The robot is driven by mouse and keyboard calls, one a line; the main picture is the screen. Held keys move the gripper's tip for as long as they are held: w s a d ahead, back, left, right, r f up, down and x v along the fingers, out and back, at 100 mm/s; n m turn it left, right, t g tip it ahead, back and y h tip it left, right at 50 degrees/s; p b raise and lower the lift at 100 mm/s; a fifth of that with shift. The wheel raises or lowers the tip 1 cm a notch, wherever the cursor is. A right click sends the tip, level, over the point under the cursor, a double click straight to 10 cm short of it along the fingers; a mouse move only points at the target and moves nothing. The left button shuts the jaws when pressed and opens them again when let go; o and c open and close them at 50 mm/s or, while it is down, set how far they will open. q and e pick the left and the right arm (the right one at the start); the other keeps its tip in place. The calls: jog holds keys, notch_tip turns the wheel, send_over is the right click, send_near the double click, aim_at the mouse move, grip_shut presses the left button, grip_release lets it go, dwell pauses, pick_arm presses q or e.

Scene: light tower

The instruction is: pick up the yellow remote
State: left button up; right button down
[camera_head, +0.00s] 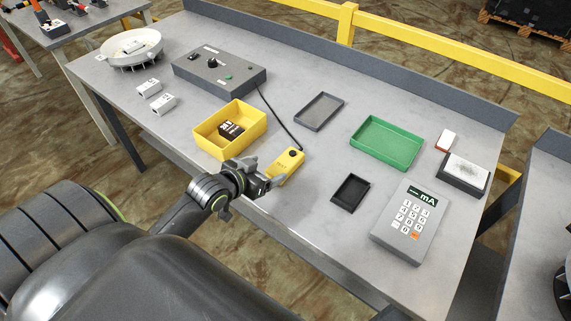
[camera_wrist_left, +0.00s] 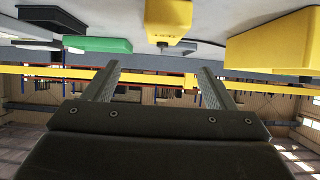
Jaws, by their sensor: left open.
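The yellow remote (camera_head: 288,164) lies on the grey workbench, with a black cable running from its far end to the grey control box. My left gripper (camera_head: 270,181) is at the near end of the remote in the head view and hides part of that end. In the left wrist view the picture is upside down; the remote (camera_wrist_left: 168,20) shows beyond the two spread fingers (camera_wrist_left: 157,70). The left gripper is open, with nothing between its fingers. I cannot tell whether it touches the remote. My right gripper is not in view.
A yellow bin (camera_head: 200,137) with a black item in it stands left of the remote. The control box (camera_head: 219,73) is behind it. A grey tray (camera_head: 319,111), green tray (camera_head: 384,143), black tray (camera_head: 350,193) and a large meter with keys (camera_head: 411,221) are to the right.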

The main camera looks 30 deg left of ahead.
aim_at(287, 160)
pick_arm(q)
jog(key=x, duration=0.7)
jog(key=shift+w+f+p, duration=0.15)
jog(key=shift+w+p, duration=0.15)
jog(key=shift+p, duration=0.1)
jog(key=shift+x, duration=0.75)
jog(key=shift+a+f+p+x, duration=0.1)
jog(key=shift+p+x, duration=0.15)
jog(key=shift+x, duration=0.7)
jog(key=shift+a+f+p+x, duration=0.15)
jog(key=shift+p+x, duration=0.1)
jog(key=shift+x, duration=0.65)
jog(key=shift+s, duration=0.1)
jog(key=c, duration=1.2)
